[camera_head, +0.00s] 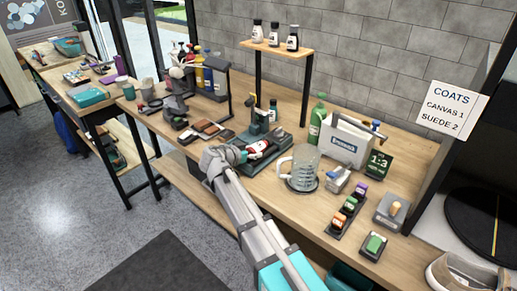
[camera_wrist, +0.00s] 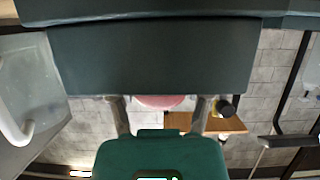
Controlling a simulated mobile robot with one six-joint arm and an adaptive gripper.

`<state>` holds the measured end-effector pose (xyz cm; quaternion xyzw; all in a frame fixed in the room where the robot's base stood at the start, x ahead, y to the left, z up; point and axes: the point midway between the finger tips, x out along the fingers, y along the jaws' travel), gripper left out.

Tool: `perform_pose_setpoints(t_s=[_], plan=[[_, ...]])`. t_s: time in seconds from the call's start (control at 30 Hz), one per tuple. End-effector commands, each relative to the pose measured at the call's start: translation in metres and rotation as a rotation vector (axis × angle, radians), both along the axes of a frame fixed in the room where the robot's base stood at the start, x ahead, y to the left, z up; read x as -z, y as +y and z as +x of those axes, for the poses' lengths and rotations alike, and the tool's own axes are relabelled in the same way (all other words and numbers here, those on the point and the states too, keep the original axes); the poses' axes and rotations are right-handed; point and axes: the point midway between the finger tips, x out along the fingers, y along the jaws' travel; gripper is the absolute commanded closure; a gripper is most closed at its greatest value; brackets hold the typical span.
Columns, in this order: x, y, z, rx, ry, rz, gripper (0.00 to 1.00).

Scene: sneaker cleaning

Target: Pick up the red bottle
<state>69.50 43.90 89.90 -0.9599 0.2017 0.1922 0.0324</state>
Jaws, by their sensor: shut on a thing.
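My gripper (camera_head: 240,153) reaches over the dark green tray (camera_head: 284,141) in the middle of the workbench. It is shut on the red bottle (camera_head: 259,146), which shows red and white beside the fingers in the head view. In the wrist view the two fingers of my gripper (camera_wrist: 160,112) stand on either side of a pinkish-red rounded part of the bottle (camera_wrist: 160,101). A large dark slab hides the rest of it there. I cannot tell whether the bottle touches the tray.
A clear pitcher (camera_head: 301,170) stands right of the tray, with a green bottle (camera_head: 317,118) and white caddy (camera_head: 346,141) behind. Brushes and blocks (camera_head: 205,128) lie left. A raised shelf (camera_head: 277,47) holds small bottles. Bare wood shows along the front edge.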

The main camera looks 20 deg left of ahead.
Motion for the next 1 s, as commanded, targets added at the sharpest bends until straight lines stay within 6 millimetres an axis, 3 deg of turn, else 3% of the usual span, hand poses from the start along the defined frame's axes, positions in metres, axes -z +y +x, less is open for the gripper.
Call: perform_pose_setpoints(t_s=[0.03, 0.17, 0.63, 1.0], plan=[[0.000, 0.000, 0.000, 0.000, 0.001, 0.000, 0.71], [0.000, 0.000, 0.000, 0.001, 0.000, 0.000, 0.95], [-0.006, 0.000, 0.000, 0.001, 0.000, 0.000, 0.95], [-0.035, 0.000, 0.000, 0.000, 0.000, 0.000, 0.95]])
